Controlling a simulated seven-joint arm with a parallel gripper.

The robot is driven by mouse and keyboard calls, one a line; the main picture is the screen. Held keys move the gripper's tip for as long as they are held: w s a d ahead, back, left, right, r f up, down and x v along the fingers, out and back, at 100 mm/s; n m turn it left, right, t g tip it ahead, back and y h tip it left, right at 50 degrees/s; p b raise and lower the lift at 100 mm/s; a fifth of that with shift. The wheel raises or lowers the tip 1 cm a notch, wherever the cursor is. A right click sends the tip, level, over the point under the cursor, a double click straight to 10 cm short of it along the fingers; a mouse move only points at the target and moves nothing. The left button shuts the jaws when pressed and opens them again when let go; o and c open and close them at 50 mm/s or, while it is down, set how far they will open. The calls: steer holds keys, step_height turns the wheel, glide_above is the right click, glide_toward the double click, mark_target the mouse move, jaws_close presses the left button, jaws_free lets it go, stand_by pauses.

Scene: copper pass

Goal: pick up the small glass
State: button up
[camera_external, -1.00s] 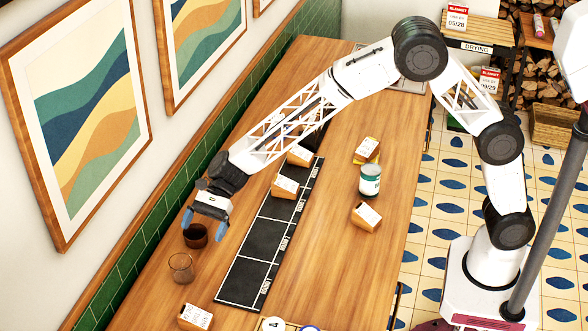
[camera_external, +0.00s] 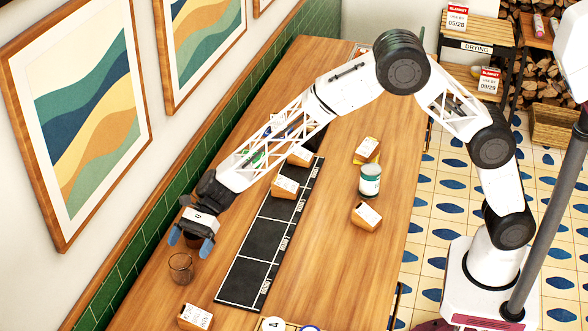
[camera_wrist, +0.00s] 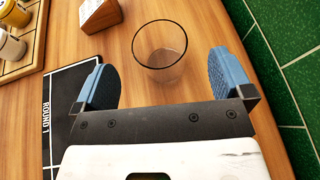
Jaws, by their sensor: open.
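The small clear glass (camera_external: 181,267) stands upright on the wooden table, near the wall side. It also shows in the wrist view (camera_wrist: 160,62), ahead of my gripper and between the lines of its two blue fingers. My gripper (camera_external: 190,243) is open and empty, a little beyond the glass in the outside view; it also shows in the wrist view (camera_wrist: 164,78). The fingers look apart from the glass.
A wooden block with a card (camera_external: 196,317) stands near the glass; it also shows in the wrist view (camera_wrist: 99,14). A black mat marked in rounds (camera_external: 245,271) lies to the right. The green-tiled wall (camera_wrist: 287,30) runs close by. A tray with jars (camera_wrist: 28,50) is at the wrist view's top left.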

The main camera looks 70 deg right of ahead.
mark_target(175, 272)
steer(key=shift+a+f, duration=0.1)
steer(key=shift+a, duration=0.15)
steer(key=shift+x, duration=2.65)
steer(key=c, duration=1.1)
